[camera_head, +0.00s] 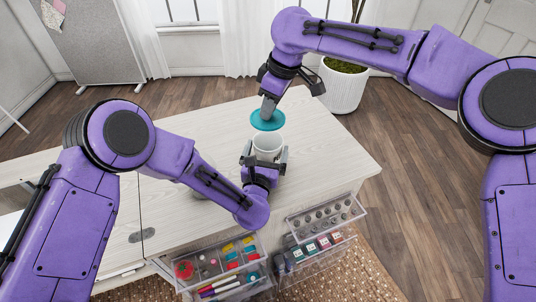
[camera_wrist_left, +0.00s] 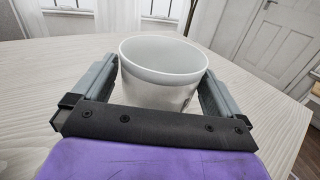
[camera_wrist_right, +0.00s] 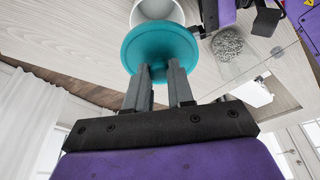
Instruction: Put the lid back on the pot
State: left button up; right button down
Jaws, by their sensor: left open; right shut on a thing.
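The white pot (camera_head: 267,144) stands upright on the table with its mouth open. In the left wrist view the pot (camera_wrist_left: 163,72) sits between the fingers of my left gripper (camera_head: 264,160), which is open around it. The teal round lid (camera_head: 267,120) is held by my right gripper (camera_head: 268,112) just behind the pot in the head view. In the right wrist view the fingers are shut at the middle of the lid (camera_wrist_right: 160,47), with the grasped part hidden by them. Part of the pot shows beyond the lid there.
The pale wooden table (camera_head: 330,160) has free room right of the pot. Clear drawers with sewing supplies (camera_head: 222,268) and bobbins (camera_head: 325,218) stick out at the front. A grey speckled round thing (camera_wrist_right: 227,45) lies on the table. A potted plant (camera_head: 342,85) stands behind.

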aim_at(270, 122)
pick_arm(q)
jog(key=c, duration=1.3)
jog(key=shift+o, duration=0.2)
pick_arm(e)
jog(key=shift+f, duration=2.5)
jog(key=shift+f, duration=0.85)
jog(key=shift+f, duration=0.6)
jog(key=c, duration=0.9)
grip_release()
